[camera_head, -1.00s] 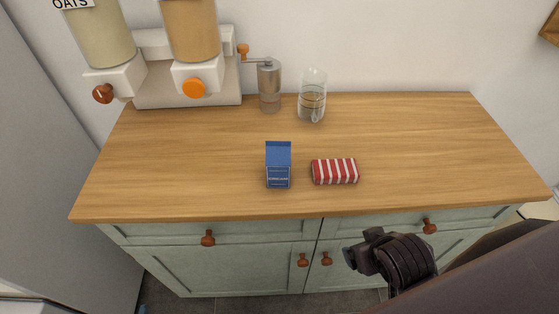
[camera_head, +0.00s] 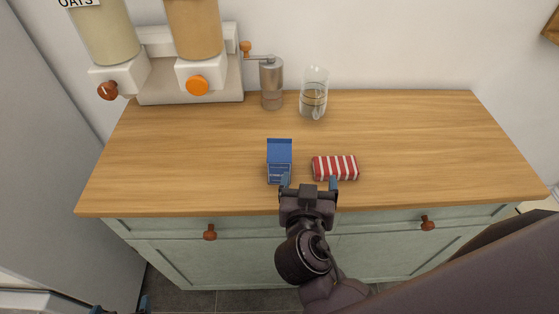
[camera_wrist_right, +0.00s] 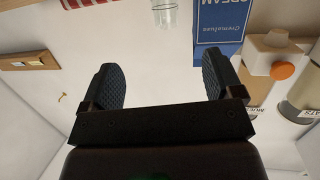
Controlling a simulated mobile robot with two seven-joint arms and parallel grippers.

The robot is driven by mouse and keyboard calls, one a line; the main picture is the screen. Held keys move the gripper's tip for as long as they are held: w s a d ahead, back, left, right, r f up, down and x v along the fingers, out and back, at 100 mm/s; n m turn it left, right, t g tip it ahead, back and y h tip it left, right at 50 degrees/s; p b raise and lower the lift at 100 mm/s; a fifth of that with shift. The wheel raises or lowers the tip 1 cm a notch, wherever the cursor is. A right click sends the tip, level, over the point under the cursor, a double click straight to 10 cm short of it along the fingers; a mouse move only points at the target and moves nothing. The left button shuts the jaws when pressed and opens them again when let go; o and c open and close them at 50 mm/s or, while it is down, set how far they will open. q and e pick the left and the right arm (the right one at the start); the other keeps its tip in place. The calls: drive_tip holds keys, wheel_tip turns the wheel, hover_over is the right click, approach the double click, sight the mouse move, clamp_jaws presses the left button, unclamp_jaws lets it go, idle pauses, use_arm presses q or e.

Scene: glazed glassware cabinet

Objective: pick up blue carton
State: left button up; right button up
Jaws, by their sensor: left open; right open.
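The blue carton (camera_head: 279,158) stands upright on the wooden counter, left of the red-and-white striped packet (camera_head: 335,167). My right gripper (camera_head: 309,184) is open and empty at the counter's front edge, its fingers pointing toward the counter. Its left finger overlaps the carton's lower right corner in the head view; whether they touch I cannot tell. In the right wrist view the carton (camera_wrist_right: 220,28) shows upside down at the top, beyond the right-hand finger of the open gripper (camera_wrist_right: 165,85). Only the fingertips of my left gripper (camera_head: 120,307) show at the bottom left, apart.
A glass jug (camera_head: 313,95) and a metal grinder (camera_head: 271,83) stand at the back. Dispensers (camera_head: 198,55) stand at the back left. The counter's right side (camera_head: 430,140) is clear. Cabinet drawers with knobs lie below the front edge.

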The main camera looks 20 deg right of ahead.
sight(280, 140)
drive_tip(key=w+a+r+t, duration=0.1)
drive_tip(key=w, duration=0.1)
drive_tip(key=w+a+r+t+p, duration=0.1)
drive_tip(key=w, duration=0.1)
drive_tip(key=w+a+r+t, duration=0.1)
drive_tip(key=w, duration=0.2)
drive_tip(key=shift+a+r+n+y+p, duration=0.15)
drive_tip(key=shift+r+n+y+p, duration=0.15)
drive_tip(key=x, duration=0.1)
drive_tip(key=p+x, duration=0.1)
drive_tip(key=x, duration=0.1)
drive_tip(key=p+x, duration=0.1)
drive_tip(key=shift+w+a+r, duration=0.15)
drive_tip(key=shift+w+a, duration=0.1)
drive_tip(key=shift+w+d, duration=0.15)
drive_tip(key=shift+w, duration=0.15)
drive_tip(key=c, duration=1.4)
drive_tip(key=shift+c, duration=0.3)
